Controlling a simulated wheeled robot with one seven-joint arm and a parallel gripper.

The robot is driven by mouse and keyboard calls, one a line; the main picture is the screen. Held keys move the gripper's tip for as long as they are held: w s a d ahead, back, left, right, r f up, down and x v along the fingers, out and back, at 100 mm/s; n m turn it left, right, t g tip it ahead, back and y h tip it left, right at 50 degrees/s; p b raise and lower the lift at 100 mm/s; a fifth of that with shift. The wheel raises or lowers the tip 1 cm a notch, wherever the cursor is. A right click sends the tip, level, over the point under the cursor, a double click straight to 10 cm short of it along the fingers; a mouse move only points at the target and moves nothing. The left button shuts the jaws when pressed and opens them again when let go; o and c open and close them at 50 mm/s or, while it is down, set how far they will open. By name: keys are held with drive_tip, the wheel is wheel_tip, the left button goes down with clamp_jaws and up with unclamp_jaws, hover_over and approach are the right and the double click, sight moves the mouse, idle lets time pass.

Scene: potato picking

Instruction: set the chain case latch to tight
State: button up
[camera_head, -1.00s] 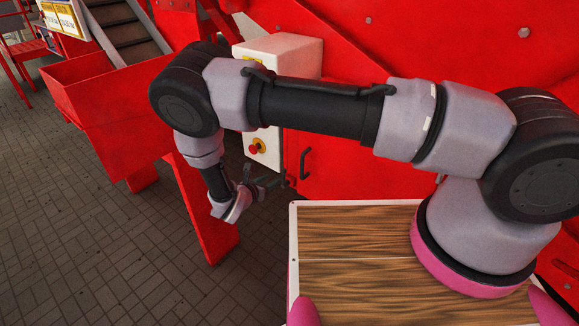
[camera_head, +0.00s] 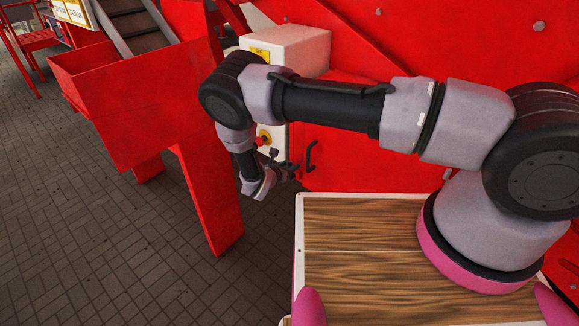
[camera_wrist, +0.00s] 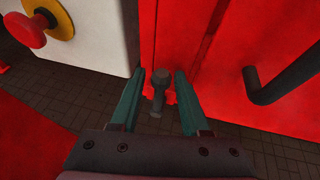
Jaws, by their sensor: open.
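The chain case latch appears to be the small dark grey lever with a round knob (camera_wrist: 161,76) in front of the red panel in the wrist view. It points downward in that picture, between the fingers. My gripper (camera_wrist: 159,95) is open, with one green finger on each side of the lever and gaps showing; I see no contact. In the head view my gripper (camera_head: 284,171) hangs low beside the red case, and the latch is hard to tell from the fingers there.
A black bar handle (camera_wrist: 286,80) stands out from the red door, right of my gripper. A red stop button (camera_wrist: 27,29) on a yellow disc sits on the white box (camera_head: 290,43) at left. A red leg (camera_head: 208,190) stands left of my arm; paved floor (camera_head: 110,235) is open beyond.

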clamp_jaws()
idle(1.4)
